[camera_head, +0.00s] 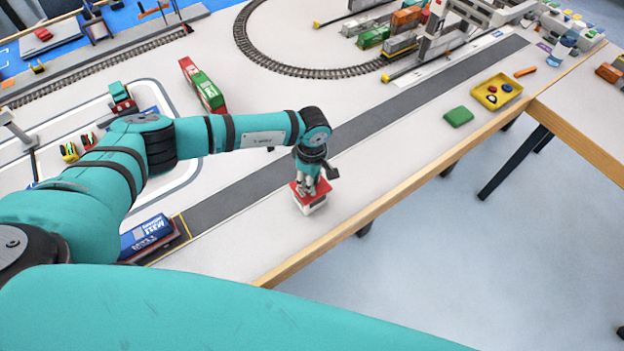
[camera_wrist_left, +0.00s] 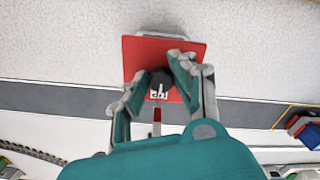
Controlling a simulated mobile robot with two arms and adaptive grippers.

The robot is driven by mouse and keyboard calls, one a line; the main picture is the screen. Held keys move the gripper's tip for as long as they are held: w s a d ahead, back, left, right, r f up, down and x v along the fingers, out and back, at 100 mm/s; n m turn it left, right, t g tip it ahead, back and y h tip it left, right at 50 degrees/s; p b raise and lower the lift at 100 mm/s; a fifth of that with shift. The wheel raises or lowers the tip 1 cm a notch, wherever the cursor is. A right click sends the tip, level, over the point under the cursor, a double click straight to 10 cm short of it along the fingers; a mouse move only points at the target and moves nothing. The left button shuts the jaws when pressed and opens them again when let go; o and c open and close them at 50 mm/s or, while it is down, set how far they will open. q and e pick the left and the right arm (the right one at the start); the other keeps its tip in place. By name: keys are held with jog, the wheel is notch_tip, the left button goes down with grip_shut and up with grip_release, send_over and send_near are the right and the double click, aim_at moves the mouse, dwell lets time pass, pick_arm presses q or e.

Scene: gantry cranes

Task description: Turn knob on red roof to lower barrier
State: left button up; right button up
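A small white house with a red roof (camera_head: 300,198) stands near the table's front edge, beside the grey road. My left gripper (camera_head: 308,188) points down over this roof. In the left wrist view the red roof (camera_wrist_left: 190,50) has a dark knob (camera_wrist_left: 161,77) with a small white marking beside it. The fingertips of my left gripper (camera_wrist_left: 160,74) lie on either side of the knob; whether they press on it is unclear. A thin red and white bar (camera_wrist_left: 157,122), perhaps the barrier, reaches from the house over the road, partly hidden by my gripper. My right gripper is out of view.
A blue truck (camera_head: 147,236) is on the road at left. A green block (camera_head: 458,116) and a yellow tray (camera_head: 500,90) lie towards the right. A red and green model (camera_head: 205,88) stands beyond my arm. The road right of the house is clear.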

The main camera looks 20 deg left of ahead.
pick_arm(q)
grip_shut()
jog(key=shift+w+f+n+b, duration=0.1)
jog(key=shift+f+n+b, duration=0.05)
jog(key=shift+n+b, duration=1.15)
jog(key=n+b, duration=0.2)
jog(key=n, duration=0.3)
jog(key=shift+w+n, duration=0.1)
jog(key=shift+n, duration=0.3)
jog(key=n+b, duration=0.2)
jog(key=n, duration=0.2)
jog(key=shift+w+n+b, duration=0.1)
jog(key=shift+n+b, duration=0.2)
jog(key=n, duration=0.2)
jog(key=n+b, duration=0.1)
jog(key=n, duration=0.1)
jog(key=shift+a+r+n, duration=0.15)
jog(key=shift+r+n, duration=0.05)
jog(key=shift+n, duration=0.2)
jog(key=shift+w+b, duration=0.1)
jog(key=shift+b, duration=0.2)
